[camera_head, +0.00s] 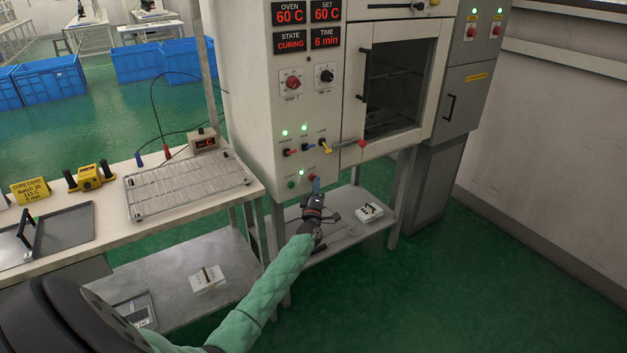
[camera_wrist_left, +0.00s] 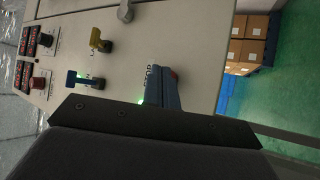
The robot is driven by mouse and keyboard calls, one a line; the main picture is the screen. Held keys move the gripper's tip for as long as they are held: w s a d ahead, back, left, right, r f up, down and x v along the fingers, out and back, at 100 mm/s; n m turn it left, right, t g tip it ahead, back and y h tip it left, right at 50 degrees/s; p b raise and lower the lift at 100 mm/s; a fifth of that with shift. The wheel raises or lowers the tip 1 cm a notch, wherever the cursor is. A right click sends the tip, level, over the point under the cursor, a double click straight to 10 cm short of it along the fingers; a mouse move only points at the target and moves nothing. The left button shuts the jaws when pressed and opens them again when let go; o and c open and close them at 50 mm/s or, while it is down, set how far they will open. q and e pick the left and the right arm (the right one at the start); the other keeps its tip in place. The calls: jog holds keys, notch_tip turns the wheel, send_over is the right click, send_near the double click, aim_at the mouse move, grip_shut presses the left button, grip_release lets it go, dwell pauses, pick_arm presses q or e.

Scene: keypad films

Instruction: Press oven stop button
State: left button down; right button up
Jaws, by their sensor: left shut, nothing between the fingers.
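The oven's cream control panel (camera_head: 258,100) faces me, with its lit displays reading 60 C, CURING and 6 min. Low on it sit a green button (camera_head: 291,184) and, to its right, the red stop button, mostly hidden by my gripper. My left gripper (camera_head: 316,186) is shut and empty, its blue fingertips at the panel's lower edge. In the left wrist view the shut fingers (camera_wrist_left: 163,90) lie close against the panel beside the STOP lettering. A bit of the red button (camera_wrist_left: 174,73) shows just past them. I cannot tell whether they touch it.
The oven door (camera_head: 395,88) is right of the panel. A bench with a wire rack (camera_head: 188,187) stands left. A white box (camera_head: 369,212) lies on the lower shelf.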

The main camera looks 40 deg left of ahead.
pick_arm(q)
jog(key=shift+w+a, duration=0.15)
jog(key=shift+a, duration=0.25)
dwell(0.8)
dwell(0.4)
jog(key=shift+s+d, duration=0.35)
jog(key=shift+d, duration=0.45)
jog(key=d, duration=0.1)
jog(key=s+d+p, duration=0.1)
jog(key=d, duration=0.1)
jog(key=s+d+p, duration=0.1)
jog(key=shift+d, duration=0.3)
dwell(0.8)
